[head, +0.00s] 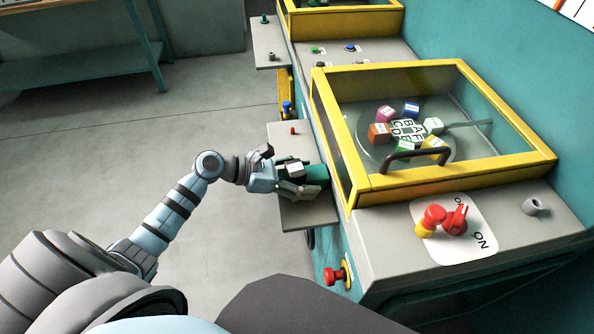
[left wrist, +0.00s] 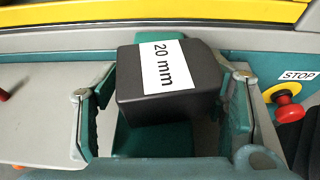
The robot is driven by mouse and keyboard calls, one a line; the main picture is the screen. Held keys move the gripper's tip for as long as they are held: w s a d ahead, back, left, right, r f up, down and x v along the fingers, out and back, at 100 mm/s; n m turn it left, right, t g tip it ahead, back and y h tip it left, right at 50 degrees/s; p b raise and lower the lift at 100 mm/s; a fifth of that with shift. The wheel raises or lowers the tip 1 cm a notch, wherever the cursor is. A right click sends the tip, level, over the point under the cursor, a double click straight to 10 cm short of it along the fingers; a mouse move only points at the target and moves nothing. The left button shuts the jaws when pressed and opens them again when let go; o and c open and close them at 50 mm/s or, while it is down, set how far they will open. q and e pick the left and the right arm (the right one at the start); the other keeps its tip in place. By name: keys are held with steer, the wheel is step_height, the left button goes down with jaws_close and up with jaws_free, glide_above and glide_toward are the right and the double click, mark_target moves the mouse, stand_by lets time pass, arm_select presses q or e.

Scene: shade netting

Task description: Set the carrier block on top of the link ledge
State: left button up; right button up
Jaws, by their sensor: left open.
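A dark block labelled "20 mm" (left wrist: 195,95), which looks like the carrier block, sits between the fingers of my left gripper (left wrist: 162,110) in the left wrist view. The fingers are open, one on each side; a gap shows at the left finger, the right one is very close. A green part (left wrist: 150,140) shows below the block. In the head view my left gripper (head: 283,172) is over a grey ledge (head: 308,214) on the machine's side, around the block. No label shows which ledge is the link ledge. My right gripper is out of view.
A similar grey ledge (head: 268,38) sticks out farther back. A yellow-framed glass cover (head: 440,72) with coloured blocks under it stands right of my gripper. A small red peg (head: 293,130) stands on the near ledge. A red stop button (head: 333,276) is nearer. Open floor lies left.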

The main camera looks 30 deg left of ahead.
arm_select(q)
steer(key=v, duration=1.2)
steer(key=w+a+f+n+t+y, duration=0.1)
steer(key=a+f+n+t+y, duration=0.25)
steer(key=a+f+n, duration=0.5)
steer(key=w+a+f+n+t+y, duration=0.1)
steer(key=a+f+n+t+y, duration=0.25)
steer(key=n, duration=0.75)
steer(key=s+a+f+n+g+y, duration=0.2)
steer(key=s+f+n+g+y, duration=0.3)
steer(key=f+n, duration=0.55)
steer(key=s+d+f+n+g, duration=0.25)
steer(key=s+f+n, duration=0.25)
steer(key=s+f, duration=0.4)
steer(key=s+d+f+n+g, duration=0.2)
steer(key=s+d+f+n, duration=0.25)
steer(key=s+f, duration=0.4)
steer(key=s+d+f+n+g, duration=0.2)
steer(key=s+d+f+n, duration=0.1)
steer(key=s+d, duration=0.2)
steer(key=s+d+f+n+g, duration=0.2)
steer(key=s+d, duration=0.3)
steer(key=s, duration=0.3)
steer(key=shift+s+f+n+g+h, duration=0.25)
steer(key=shift+f+n+g+h, duration=0.15)
steer(key=shift+n, duration=0.45)
steer(key=shift+c, duration=0.4)
